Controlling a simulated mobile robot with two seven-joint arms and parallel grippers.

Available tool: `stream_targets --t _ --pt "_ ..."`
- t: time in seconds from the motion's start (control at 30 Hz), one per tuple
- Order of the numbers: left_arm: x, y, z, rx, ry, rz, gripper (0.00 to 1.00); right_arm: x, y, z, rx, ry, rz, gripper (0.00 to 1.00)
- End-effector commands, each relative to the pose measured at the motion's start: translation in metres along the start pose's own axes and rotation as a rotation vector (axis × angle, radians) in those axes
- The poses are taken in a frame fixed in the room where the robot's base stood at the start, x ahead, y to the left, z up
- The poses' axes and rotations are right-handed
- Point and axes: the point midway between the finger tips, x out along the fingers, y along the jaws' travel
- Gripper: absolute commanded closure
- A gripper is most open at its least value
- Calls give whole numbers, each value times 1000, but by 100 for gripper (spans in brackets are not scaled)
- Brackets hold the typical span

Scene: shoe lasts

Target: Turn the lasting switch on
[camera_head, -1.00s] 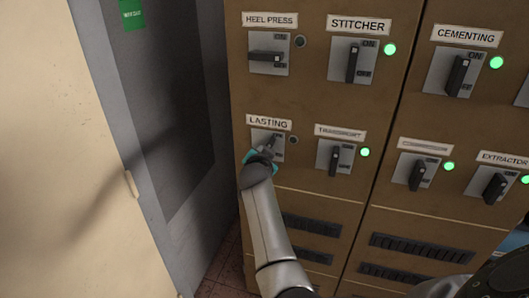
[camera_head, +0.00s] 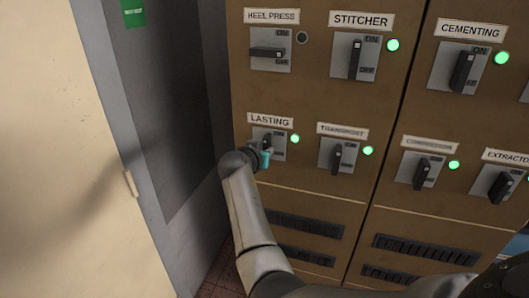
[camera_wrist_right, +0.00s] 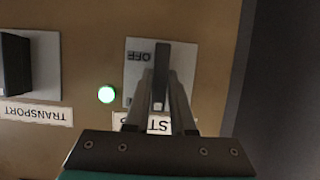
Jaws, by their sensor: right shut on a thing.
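The lasting switch (camera_head: 266,142) is on the brown cabinet under the LASTING label (camera_head: 271,121). Its handle stands near upright, and the lamp (camera_head: 294,138) beside it glows green. My right gripper (camera_head: 259,154) is at the switch and covers part of its plate. In the right wrist view, upside down, the two fingers (camera_wrist_right: 159,100) are shut on the dark switch handle (camera_wrist_right: 161,62), with the OFF mark beside it and the green lamp (camera_wrist_right: 106,94) lit. The fingers partly hide the label. My left gripper is not in view.
The transport switch (camera_head: 337,155) is close on the right, with a green lamp. The heel press switch (camera_head: 267,52) above has a level handle and a dark lamp. The stitcher (camera_head: 356,58) and cementing (camera_head: 462,72) switches have lit lamps. A grey wall panel stands left.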

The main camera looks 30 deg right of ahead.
Motion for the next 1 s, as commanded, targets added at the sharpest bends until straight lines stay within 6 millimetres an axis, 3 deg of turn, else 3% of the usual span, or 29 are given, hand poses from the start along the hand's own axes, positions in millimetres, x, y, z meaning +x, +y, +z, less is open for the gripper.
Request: stream_targets --t 0.37,0.4,0.63,1.0 --pt "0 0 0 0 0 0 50 0 1 -3 -7 5 3 100" --pt "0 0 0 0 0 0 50 0 1 -3 -6 6 3 73" --pt "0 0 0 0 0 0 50 0 0 -2 -5 3 2 48" --pt "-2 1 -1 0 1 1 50 0 1 -3 -4 1 1 48"
